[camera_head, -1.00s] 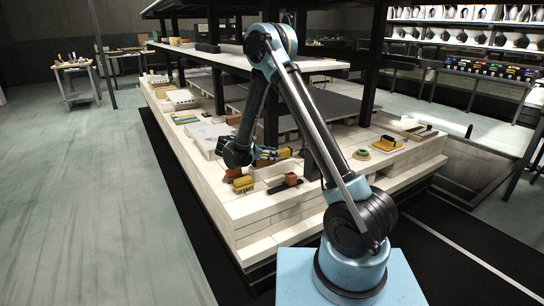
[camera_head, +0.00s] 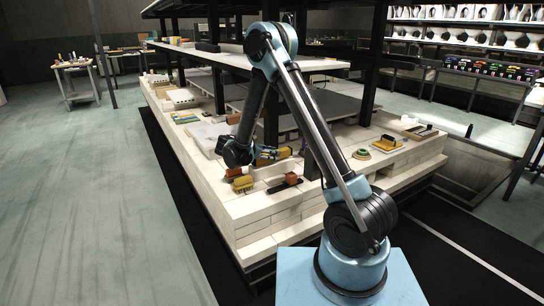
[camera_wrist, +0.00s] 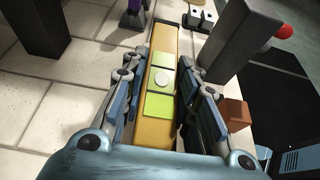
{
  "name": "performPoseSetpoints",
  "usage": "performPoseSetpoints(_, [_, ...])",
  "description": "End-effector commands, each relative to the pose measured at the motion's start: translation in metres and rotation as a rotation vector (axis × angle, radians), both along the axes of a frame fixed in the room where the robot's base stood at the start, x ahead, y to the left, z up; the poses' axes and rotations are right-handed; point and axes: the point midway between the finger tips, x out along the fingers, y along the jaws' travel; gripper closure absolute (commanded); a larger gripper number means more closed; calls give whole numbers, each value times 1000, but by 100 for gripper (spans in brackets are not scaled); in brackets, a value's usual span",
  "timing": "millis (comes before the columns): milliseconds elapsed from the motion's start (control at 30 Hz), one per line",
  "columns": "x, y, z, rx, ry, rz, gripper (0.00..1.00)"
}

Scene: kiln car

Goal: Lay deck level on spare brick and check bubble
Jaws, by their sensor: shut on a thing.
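The deck level is a yellow bar (camera_wrist: 155,132) with light green windows and a pale round spot, seen from above in the wrist view. My gripper (camera_wrist: 160,78) has its two blue-grey fingers closed on the level's long sides. In the head view the level's yellow end (camera_head: 283,152) shows beside my gripper (camera_head: 270,154), low over the pale deck. I cannot tell whether the level touches what is under it. A reddish-brown block (camera_wrist: 236,114), perhaps the spare brick, stands right of the fingers; a similar block (camera_head: 233,172) shows in the head view. No bubble can be made out.
A yellow brush (camera_head: 243,184) and a dark tool with a red-brown part (camera_head: 287,184) lie near the front deck edge. Black posts (camera_head: 271,120) and an upper shelf (camera_head: 240,60) enclose the space. A green ring (camera_head: 361,154) and yellow-handled float (camera_head: 387,144) lie right.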

Motion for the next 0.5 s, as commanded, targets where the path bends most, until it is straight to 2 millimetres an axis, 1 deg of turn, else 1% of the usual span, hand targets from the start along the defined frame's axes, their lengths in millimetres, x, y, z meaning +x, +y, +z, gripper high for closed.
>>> performPoseSetpoints(500, [0,0,-4,0,0,0,100])
